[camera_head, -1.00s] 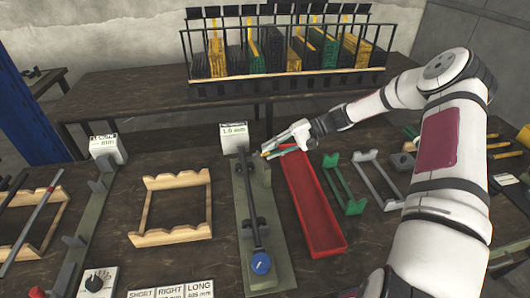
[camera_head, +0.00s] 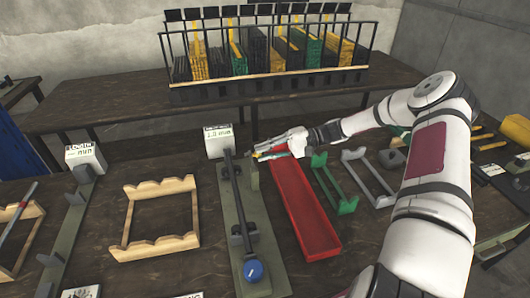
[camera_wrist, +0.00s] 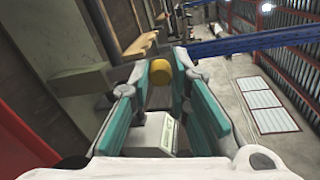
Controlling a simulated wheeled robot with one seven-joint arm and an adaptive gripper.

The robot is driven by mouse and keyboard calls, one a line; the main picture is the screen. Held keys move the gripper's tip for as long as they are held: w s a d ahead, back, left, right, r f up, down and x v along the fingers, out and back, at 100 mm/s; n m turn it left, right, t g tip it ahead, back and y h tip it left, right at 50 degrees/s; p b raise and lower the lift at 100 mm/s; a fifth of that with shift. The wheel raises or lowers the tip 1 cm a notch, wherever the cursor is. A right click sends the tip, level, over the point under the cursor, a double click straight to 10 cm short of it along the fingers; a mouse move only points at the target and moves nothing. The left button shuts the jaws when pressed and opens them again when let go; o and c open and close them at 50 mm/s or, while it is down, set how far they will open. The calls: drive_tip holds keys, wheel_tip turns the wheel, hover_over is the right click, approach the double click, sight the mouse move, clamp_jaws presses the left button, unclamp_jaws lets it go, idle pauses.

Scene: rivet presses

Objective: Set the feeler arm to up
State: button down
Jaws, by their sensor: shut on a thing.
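The gauge (camera_head: 245,222), a long green-grey base with a dark rod and a blue knob (camera_head: 253,270), lies left of the red tray. A white display box (camera_head: 218,140) stands at its far end. My gripper (camera_head: 262,154) is beside the far part of the gauge, just right of the box. Its teal fingers are shut on a yellow round knob (camera_wrist: 159,72), which shows between the fingertips in the wrist view. The knob looks like the end of the feeler arm; the rest of that arm is hidden, so its angle cannot be told.
A long red tray (camera_head: 305,215) lies right of the gauge. Green (camera_head: 333,185) and grey (camera_head: 368,178) brackets stand further right. A wooden cradle (camera_head: 160,220) and another gauge (camera_head: 72,215) are on the left. A rack (camera_head: 265,80) stands on the back table.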

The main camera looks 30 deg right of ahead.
drive_tip(key=c, duration=1.5)
unclamp_jaws()
drive_tip(key=v, duration=1.2)
